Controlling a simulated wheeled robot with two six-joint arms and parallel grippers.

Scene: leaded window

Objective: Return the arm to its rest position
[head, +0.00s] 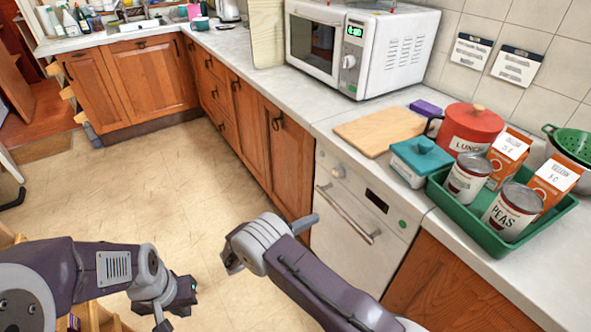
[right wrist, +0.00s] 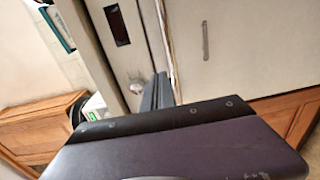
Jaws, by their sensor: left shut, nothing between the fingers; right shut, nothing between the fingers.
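My left gripper (head: 164,320) is low at the left of the head view, over the bare floor. It points down, and its tips are close to the bottom edge. My right gripper (head: 306,222) is near the middle, in front of the lower cabinet doors and the white dishwasher (head: 352,222). Its grey fingers are together and hold nothing. They also show as a narrow dark shape in the right wrist view (right wrist: 158,90), seen against pale appliance and cabinet fronts. My own purple-grey arm links cover the lower part of the head view.
The counter (head: 300,98) runs along the right. On it stand a microwave (head: 375,50), a wooden board (head: 380,130), a teal box (head: 420,160), a red lunch tin (head: 466,128) and a green tray (head: 475,230) with cans and cartons. The floor (head: 150,195) between is clear.

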